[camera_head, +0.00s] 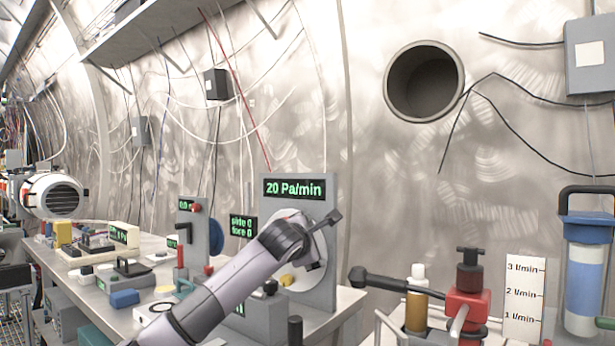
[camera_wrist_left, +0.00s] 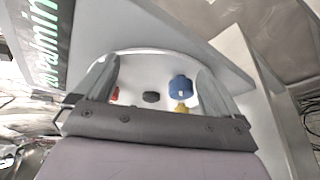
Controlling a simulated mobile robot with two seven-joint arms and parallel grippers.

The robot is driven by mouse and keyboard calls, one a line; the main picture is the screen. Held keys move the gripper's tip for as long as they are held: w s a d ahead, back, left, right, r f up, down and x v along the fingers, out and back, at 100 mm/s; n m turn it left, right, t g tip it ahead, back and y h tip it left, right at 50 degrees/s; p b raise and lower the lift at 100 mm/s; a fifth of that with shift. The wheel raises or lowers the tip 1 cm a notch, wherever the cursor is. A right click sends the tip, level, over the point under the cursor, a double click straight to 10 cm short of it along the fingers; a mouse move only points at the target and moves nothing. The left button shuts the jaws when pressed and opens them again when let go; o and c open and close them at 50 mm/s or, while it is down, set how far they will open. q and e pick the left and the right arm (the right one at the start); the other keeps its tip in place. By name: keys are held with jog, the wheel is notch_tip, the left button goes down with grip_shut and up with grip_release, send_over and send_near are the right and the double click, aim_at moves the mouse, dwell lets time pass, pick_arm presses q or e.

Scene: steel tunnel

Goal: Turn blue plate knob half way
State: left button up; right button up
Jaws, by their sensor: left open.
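A grey upright panel with a "20 Pa/min" display (camera_head: 293,188) carries a round white plate (camera_head: 309,284). In the left wrist view the plate (camera_wrist_left: 150,66) bears a blue knob (camera_wrist_left: 180,84), a black knob (camera_wrist_left: 151,97), a yellow knob (camera_wrist_left: 182,108) and a partly hidden red one (camera_wrist_left: 115,94). My left gripper (camera_head: 322,232) is in front of the plate. In the left wrist view its open fingers (camera_wrist_left: 152,85) face the plate, with the blue knob between them, nearer the right finger. Contact cannot be told. In the head view my arm hides the blue knob. My right gripper is not in view.
A grey panel with a blue disc (camera_head: 215,237) stands to the left on the bench (camera_head: 75,262), among several small devices. A black lever (camera_head: 395,285), a red pump (camera_head: 467,303) and a blue-capped canister (camera_head: 586,260) stand at the right. The tunnel wall is behind.

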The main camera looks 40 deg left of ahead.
pick_arm(q)
jog(key=shift+y, duration=0.3)
jog(key=r+p, duration=0.1)
jog(key=r, duration=0.4)
jog(key=r+p, duration=0.1)
jog(key=r, duration=0.4)
jog(key=r+p, duration=0.1)
jog(key=r, duration=0.3)
jog(key=shift+s+a+r, duration=0.35)
jog(key=shift+s+r, duration=0.05)
jog(key=shift+c, duration=1.3)
jog(key=shift+r+p, duration=0.45)
jog(key=shift+r, duration=0.3)
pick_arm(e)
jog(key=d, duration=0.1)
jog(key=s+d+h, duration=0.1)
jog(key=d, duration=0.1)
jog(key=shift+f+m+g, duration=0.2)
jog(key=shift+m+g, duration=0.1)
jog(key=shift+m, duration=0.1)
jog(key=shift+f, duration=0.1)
